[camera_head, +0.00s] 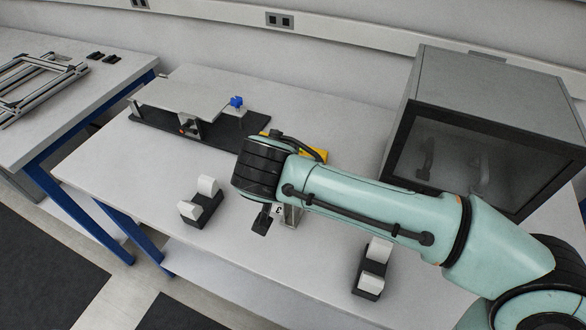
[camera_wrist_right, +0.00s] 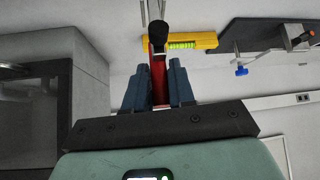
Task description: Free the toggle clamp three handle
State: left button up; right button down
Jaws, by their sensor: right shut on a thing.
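The toggle clamp three (camera_head: 291,214), a metal clamp marked 3, stands on the table, mostly hidden under my right wrist in the head view. In the right wrist view its red handle (camera_wrist_right: 158,80) lies between the two blue-grey fingers of my right gripper (camera_wrist_right: 160,78), which is shut on it. A black tip (camera_wrist_right: 160,32) shows just beyond the fingers, with metal clamp parts (camera_wrist_right: 152,8) past it. The right fingers are hidden in the head view. My left gripper is in neither view.
A yellow spirit level (camera_wrist_right: 190,42) lies close beyond the clamp. A black base (camera_head: 222,127) carries a grey plate and a blue knob (camera_head: 237,102). Two black holders with white blocks (camera_head: 201,202) (camera_head: 371,269) stand nearer. A grey cabinet (camera_head: 480,120) stands at right.

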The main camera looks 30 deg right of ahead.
jog(key=c, duration=1)
grip_release()
jog(key=shift+c, duration=0.2)
jog(key=p+v, duration=0.2)
jog(key=v, duration=1.1)
jog(key=shift+s+r+p, duration=0.15)
jog(key=shift+p, duration=0.15)
jog(key=shift+a, duration=0.1)
